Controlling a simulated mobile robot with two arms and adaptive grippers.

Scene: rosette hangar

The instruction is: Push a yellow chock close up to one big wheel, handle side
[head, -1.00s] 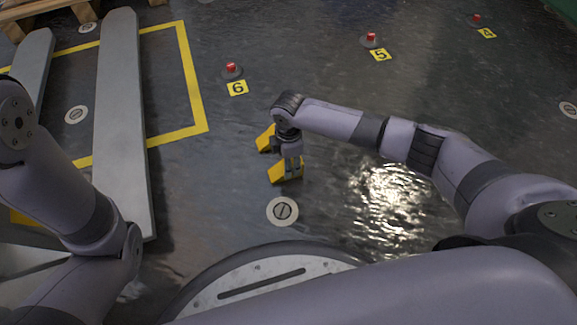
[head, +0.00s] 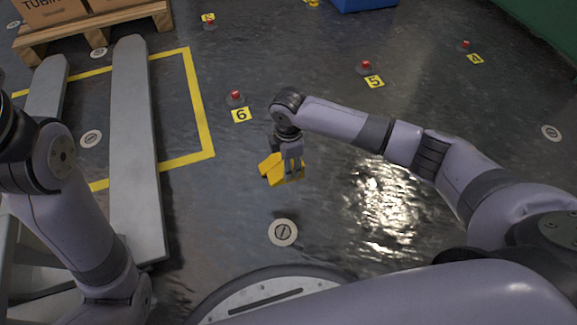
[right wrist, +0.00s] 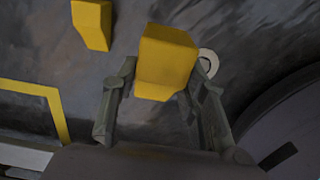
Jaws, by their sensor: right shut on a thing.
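My right gripper (head: 292,170) is shut on a yellow chock (head: 291,179) and holds it above the floor. In the right wrist view the held chock (right wrist: 166,62) sits between the two fingers of the right gripper (right wrist: 160,95). A second yellow chock (head: 269,169) stands on the floor just behind and left of it, partly covered by the held one in the head view. It also shows apart from the held one in the right wrist view (right wrist: 92,24). No big wheel is in view. My left arm shows at the left, but its gripper is out of view.
Grey forks (head: 135,145) lie at the left inside a yellow floor outline (head: 200,105). A pallet with boxes (head: 95,27) stands at the back left. Red-topped floor markers with number plates (head: 240,115) run along the back. The floor right of the chocks is open.

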